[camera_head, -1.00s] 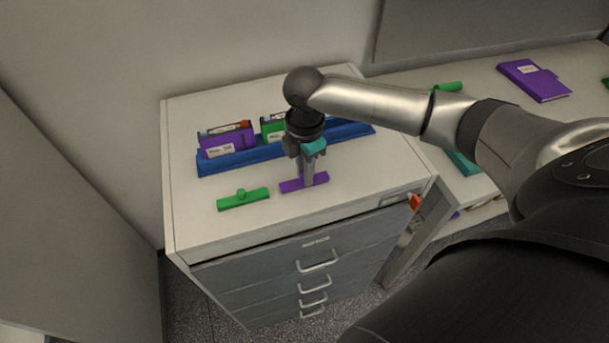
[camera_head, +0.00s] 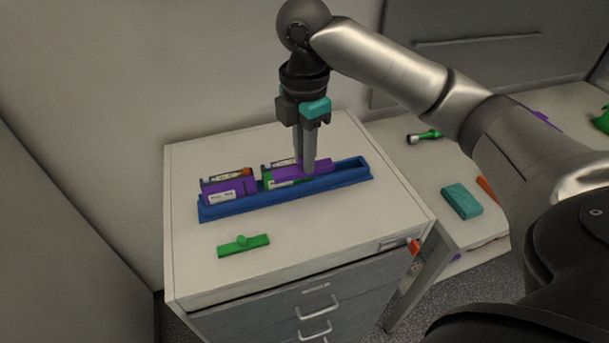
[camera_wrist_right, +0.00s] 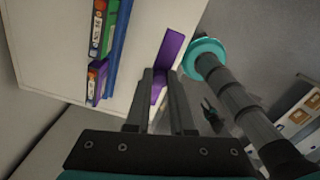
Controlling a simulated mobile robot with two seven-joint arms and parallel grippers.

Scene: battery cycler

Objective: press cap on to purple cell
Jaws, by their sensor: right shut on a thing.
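The purple cap (camera_head: 287,174) is a long flat bar, held up in the air by my right gripper (camera_head: 309,172). The gripper is shut on its small knob, and the cap also shows between the fingers in the right wrist view (camera_wrist_right: 172,50). The purple cell (camera_head: 240,186) stands in the left part of the blue tray (camera_head: 225,211), with a white label on its front. Its top looks uncapped. In the head view the cap appears in front of the green cell (camera_head: 268,177), to the right of the purple cell.
A green cap (camera_head: 243,245) lies on the white cabinet top (camera_head: 330,232) in front of the tray. The tray's right end is empty. A side table at the right holds a teal block (camera_head: 461,201) and a green-tipped tool (camera_head: 424,136).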

